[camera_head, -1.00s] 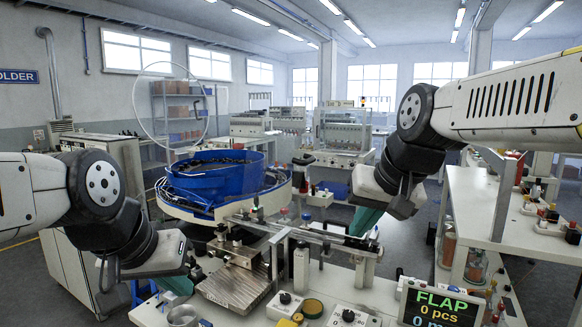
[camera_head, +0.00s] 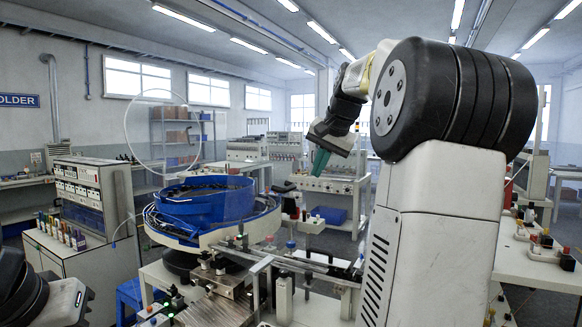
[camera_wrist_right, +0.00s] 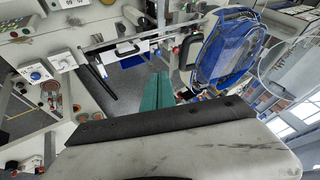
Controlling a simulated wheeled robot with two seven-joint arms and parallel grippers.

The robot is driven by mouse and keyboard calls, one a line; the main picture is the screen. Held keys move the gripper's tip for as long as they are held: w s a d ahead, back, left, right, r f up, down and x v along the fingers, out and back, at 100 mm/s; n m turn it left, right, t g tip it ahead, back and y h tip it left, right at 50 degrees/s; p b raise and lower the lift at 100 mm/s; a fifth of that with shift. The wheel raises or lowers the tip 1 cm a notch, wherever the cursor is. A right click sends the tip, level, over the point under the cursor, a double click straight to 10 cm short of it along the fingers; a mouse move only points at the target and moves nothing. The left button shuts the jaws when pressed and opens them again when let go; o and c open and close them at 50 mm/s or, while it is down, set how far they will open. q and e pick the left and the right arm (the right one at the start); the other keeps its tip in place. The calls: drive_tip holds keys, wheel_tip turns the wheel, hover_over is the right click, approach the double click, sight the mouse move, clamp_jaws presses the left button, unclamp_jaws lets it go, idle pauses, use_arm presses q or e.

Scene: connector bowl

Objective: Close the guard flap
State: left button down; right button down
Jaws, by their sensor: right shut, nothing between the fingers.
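The guard flap (camera_head: 163,135) appears to be the clear round cover with a thin pale rim. It stands raised, upright, behind and left of the blue feeder bowl (camera_head: 205,203), whose top is uncovered. In the right wrist view the bowl (camera_wrist_right: 225,48) is at upper right, with a clear sheet, probably the flap (camera_wrist_right: 287,65), beside it. My right gripper (camera_head: 318,163), with green fingers, is shut and empty. It is raised to the right of the bowl, apart from the flap. My left gripper's body (camera_head: 68,303) is at the lower left; its fingers are hidden.
A feed rail (camera_head: 300,263) runs right from the bowl. A grey cabinet with small coloured items (camera_head: 62,232) stands at left. My raised right arm hides much of the right side. Benches and machines stand behind; the air above the bowl is clear.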

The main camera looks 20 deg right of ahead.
drive_tip(key=w+a+f, duration=0.3)
drive_tip(key=w+f, duration=0.2)
drive_tip(key=w, duration=0.2)
drive_tip(key=shift+f, duration=0.25)
